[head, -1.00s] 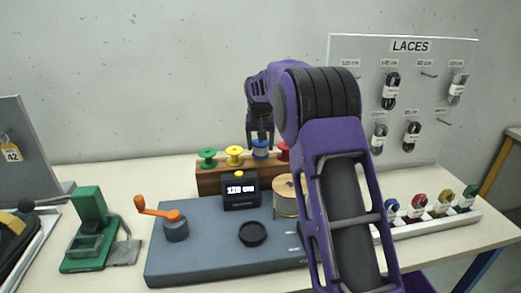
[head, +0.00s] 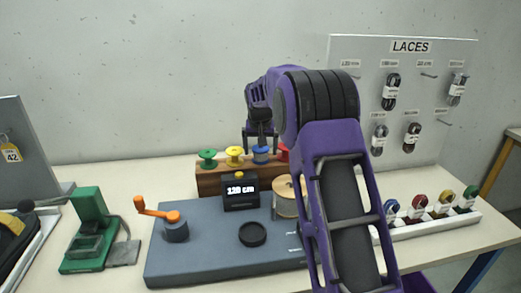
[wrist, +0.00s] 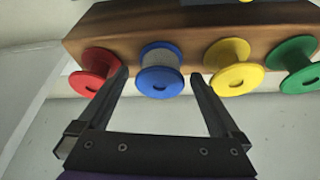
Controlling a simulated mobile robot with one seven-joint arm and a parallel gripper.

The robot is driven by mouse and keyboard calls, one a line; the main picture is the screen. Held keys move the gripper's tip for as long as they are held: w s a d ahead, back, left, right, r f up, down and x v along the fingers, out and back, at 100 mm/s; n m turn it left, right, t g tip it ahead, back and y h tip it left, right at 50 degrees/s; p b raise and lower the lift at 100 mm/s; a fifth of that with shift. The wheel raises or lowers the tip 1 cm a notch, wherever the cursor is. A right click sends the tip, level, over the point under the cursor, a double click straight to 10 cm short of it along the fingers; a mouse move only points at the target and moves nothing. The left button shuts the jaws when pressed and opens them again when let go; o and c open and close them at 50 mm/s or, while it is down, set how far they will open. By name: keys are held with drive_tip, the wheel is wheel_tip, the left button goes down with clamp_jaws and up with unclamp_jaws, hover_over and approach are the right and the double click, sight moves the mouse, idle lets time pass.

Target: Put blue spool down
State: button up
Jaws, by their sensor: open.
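The blue spool (head: 261,155) stands on the brown wooden rack (head: 209,184), between the yellow spool (head: 234,155) and the red spool (head: 283,152). My gripper (head: 261,136) is just above it in the head view, open and empty. In the wrist view the blue spool (wrist: 160,72) sits between the two spread fingers of my gripper (wrist: 158,82), with a gap on each side. The left finger is close to the red spool (wrist: 97,70), the right one close to the yellow spool (wrist: 233,68).
A green spool (head: 208,158) stands at the rack's left end. In front are a small display (head: 241,192), a grey base (head: 200,260) with an orange crank (head: 157,211), and a tan drum (head: 288,199). The lace board (head: 430,80) rises at the right.

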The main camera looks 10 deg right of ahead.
drive_tip(key=v, duration=1.2)
